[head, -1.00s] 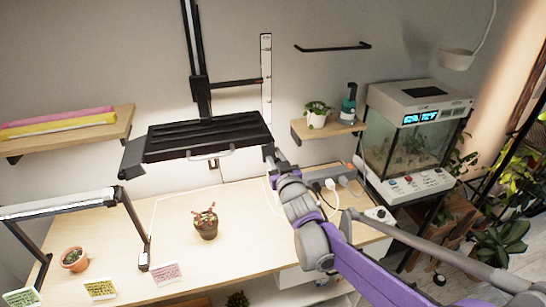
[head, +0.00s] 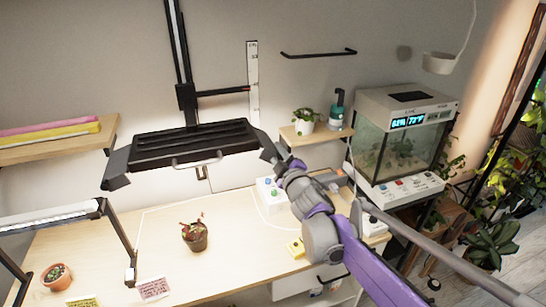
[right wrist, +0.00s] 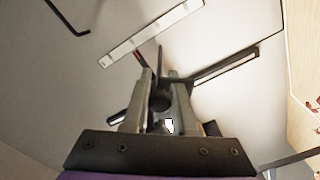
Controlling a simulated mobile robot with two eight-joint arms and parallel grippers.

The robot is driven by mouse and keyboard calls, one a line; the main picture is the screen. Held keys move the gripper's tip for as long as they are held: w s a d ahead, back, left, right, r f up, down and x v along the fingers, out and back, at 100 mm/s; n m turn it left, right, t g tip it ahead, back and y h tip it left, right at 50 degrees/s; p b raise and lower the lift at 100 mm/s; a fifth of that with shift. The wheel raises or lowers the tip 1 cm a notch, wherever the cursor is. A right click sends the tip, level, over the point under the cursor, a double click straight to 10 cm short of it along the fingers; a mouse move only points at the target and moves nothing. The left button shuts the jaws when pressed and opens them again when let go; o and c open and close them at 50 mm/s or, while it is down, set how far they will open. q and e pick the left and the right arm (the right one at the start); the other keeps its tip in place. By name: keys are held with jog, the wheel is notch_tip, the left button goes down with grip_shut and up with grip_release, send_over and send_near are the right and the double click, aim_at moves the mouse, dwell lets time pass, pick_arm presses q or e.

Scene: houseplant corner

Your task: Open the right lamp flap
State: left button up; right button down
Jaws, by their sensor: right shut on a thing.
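The black grow lamp (head: 190,143) hangs from a wall rail over the bench, with a pale handle (head: 197,162) along its front edge. Its left flap (head: 117,170) slants outward and down. Its right flap (head: 266,147) slants down and out from the right end, partly hidden by my gripper. My right gripper (head: 273,162) is at this flap's lower end and shut on it. In the right wrist view the gripper fingers (right wrist: 160,88) are close together, and the part between them is hard to make out. My left gripper is not in view.
A small shelf (head: 318,133) with a potted plant and a green bottle is right of the lamp. A terrarium (head: 400,140) stands farther right. A potted plant (head: 195,236) stands on the bench below. A low lamp (head: 50,218) stands at the left.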

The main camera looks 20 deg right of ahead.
jog(key=shift+d+r+n+p, duration=0.25)
jog(key=shift+r+n, duration=0.25)
jog(key=shift+n, duration=0.55)
jog(key=shift+d+r+n+p, duration=0.25)
jog(key=shift+r+n, duration=0.25)
jog(key=shift+n, duration=0.55)
jog(key=c, duration=0.7)
grip_release()
jog(key=shift+c, duration=0.2)
jog(key=s+b, duration=0.1)
jog(key=s, duration=0.9)
jog(key=shift+s+d+b, duration=0.15)
jog(key=shift+s+b, duration=0.2)
jog(key=shift+s, duration=0.05)
